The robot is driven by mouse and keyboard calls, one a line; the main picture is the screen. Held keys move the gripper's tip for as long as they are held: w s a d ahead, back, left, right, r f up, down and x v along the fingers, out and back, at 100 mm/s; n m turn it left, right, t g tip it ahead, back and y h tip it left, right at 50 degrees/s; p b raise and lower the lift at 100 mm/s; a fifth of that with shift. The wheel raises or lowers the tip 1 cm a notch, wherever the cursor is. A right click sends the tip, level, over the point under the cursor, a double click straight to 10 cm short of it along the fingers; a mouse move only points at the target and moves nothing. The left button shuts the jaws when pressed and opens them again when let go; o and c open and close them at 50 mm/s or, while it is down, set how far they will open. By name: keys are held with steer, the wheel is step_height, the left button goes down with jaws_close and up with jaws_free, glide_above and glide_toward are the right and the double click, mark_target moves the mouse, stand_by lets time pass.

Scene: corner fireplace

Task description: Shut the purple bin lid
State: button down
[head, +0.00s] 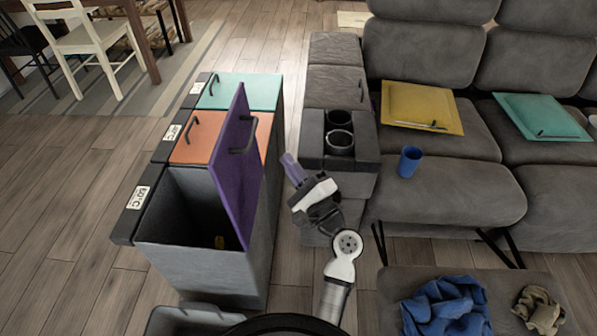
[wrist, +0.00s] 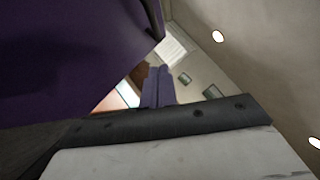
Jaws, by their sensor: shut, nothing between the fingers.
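The purple bin lid (head: 236,170) stands upright, open, at the right side of the nearest compartment of the grey bin unit (head: 205,268).
The orange lid (head: 195,130) and teal lid (head: 240,90) behind are shut. A grey sofa (head: 440,190) with a cup-holder console (head: 315,150) stands close on the right. A blue cup (head: 409,162) is on the sofa. Floor left of the bin is clear.

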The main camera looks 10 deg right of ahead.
steer(key=w+a+r+p, duration=0.2)
steer(key=w+a+r, duration=0.1)
steer(key=w+a, duration=0.1)
steer(key=shift+a+r, duration=0.15)
steer(key=shift+a, duration=0.4)
